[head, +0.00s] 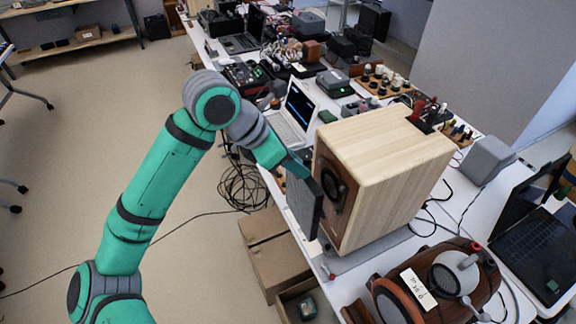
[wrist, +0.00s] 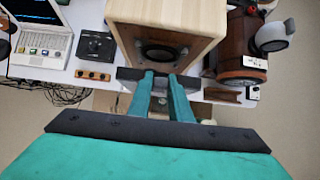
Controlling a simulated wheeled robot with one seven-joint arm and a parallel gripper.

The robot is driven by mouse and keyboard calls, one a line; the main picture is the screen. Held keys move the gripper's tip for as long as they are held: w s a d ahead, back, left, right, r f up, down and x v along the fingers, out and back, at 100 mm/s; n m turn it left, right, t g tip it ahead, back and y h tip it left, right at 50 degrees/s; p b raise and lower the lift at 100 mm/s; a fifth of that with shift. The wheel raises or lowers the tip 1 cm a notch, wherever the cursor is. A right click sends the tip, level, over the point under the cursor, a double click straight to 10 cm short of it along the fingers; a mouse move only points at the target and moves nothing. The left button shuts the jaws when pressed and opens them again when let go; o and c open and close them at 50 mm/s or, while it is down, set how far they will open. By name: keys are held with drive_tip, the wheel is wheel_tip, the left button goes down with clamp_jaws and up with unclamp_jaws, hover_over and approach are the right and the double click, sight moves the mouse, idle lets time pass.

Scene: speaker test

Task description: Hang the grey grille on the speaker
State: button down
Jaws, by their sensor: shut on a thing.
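The speaker (head: 392,165) is a light wooden box standing on the table, with a dark round driver on its brown front. In the wrist view the speaker (wrist: 165,15) stands just beyond the fingertips. The grey grille (head: 304,208) is a dark flat panel held upright in front of the speaker's front, a little to its left, with the driver showing past its edge. My gripper (head: 297,166) is shut on the grille's upper edge. In the wrist view the fingers of my gripper (wrist: 163,78) grip the grille (wrist: 128,74), seen nearly edge-on. Whether the grille touches the speaker I cannot tell.
A white laptop (head: 290,118) is behind my gripper on the table. A brown device with a white label (head: 418,289) stands right of the speaker's front. Cardboard boxes (head: 272,255) and coiled black cables (head: 243,187) are on the floor. Open floor lies to the left.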

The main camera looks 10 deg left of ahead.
drive_tip(key=w+d, duration=0.4)
drive_tip(key=d, duration=0.2)
idle(0.6)
drive_tip(key=shift+w+d, duration=0.2)
drive_tip(key=shift+d, duration=0.05)
idle(3.5)
drive_tip(key=shift+f, duration=0.55)
idle(1.8)
drive_tip(key=c, duration=1.5)
unclamp_jaws()
drive_tip(key=shift+a, duration=0.1)
drive_tip(key=shift+c, duration=0.2)
